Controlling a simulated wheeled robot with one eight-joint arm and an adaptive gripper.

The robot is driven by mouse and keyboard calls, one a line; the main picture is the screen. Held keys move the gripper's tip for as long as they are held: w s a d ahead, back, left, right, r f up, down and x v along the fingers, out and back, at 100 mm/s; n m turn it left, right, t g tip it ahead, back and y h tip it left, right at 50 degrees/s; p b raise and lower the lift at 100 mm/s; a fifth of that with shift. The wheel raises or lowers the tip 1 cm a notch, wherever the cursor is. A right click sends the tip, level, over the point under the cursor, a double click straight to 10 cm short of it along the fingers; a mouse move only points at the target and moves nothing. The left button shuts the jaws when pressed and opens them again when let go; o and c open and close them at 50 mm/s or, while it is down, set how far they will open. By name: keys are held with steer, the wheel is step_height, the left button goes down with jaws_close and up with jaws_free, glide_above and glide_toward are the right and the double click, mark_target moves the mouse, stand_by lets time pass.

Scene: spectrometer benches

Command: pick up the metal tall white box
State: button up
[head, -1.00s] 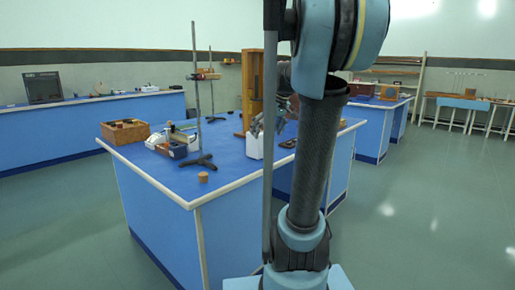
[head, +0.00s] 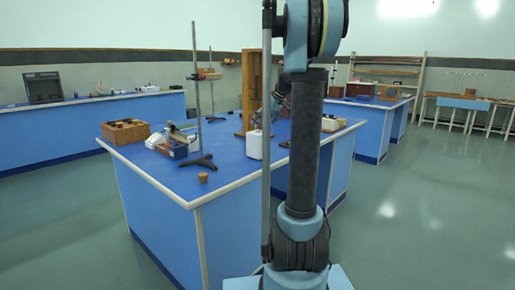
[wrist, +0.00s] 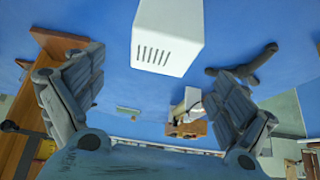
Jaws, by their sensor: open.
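The tall white box (head: 254,145) stands upright on the blue bench top in the head view, just left of my arm. In the wrist view the white box (wrist: 168,35) is at the top centre, with a row of dark vent slots on one face. My gripper (wrist: 155,72) is open, its two grey fingers spread left and right with nothing between them. The box is beyond the fingertips and does not appear touched. In the head view my gripper is mostly hidden behind my arm and the thin vertical post.
A dark-footed stand (head: 201,161) with a tall rod is left of the box, and its foot also shows in the wrist view (wrist: 242,65). A tall wooden frame (head: 251,85) stands behind the box. A brown crate (head: 126,132) and a small cork-coloured cylinder (head: 203,177) are farther left.

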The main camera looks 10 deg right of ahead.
mark_target(255, 139)
steer(key=x, duration=1.1)
steer(key=shift+s+f, duration=0.15)
steer(key=shift+f, duration=0.15)
steer(key=shift+c, duration=0.5)
steer(key=shift+r, duration=0.1)
steer(key=c, duration=1.4)
